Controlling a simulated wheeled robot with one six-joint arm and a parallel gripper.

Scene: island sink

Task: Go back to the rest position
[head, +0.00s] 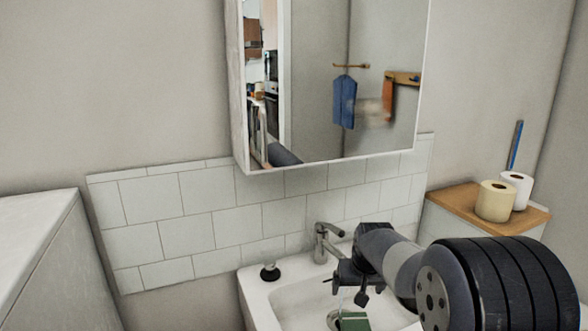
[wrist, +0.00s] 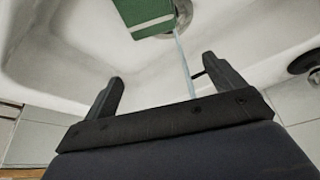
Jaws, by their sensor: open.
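My gripper (head: 350,291) is over the white sink (head: 262,296), in front of the tap (head: 326,241). In the wrist view my gripper (wrist: 163,84) has its two fingers spread apart with nothing between them. A green object (head: 354,322) lies in the basin below it; the wrist view shows this green object with a pale stripe (wrist: 147,14) beside the round drain (wrist: 183,12). A thin pale blue streak, perhaps water, runs past the fingers in the wrist view.
A mirrored cabinet (head: 236,115) hangs above the tiles. Two paper rolls (head: 495,201) stand on a wooden-topped unit (head: 457,198) at right. A white surface (head: 35,225) is at left.

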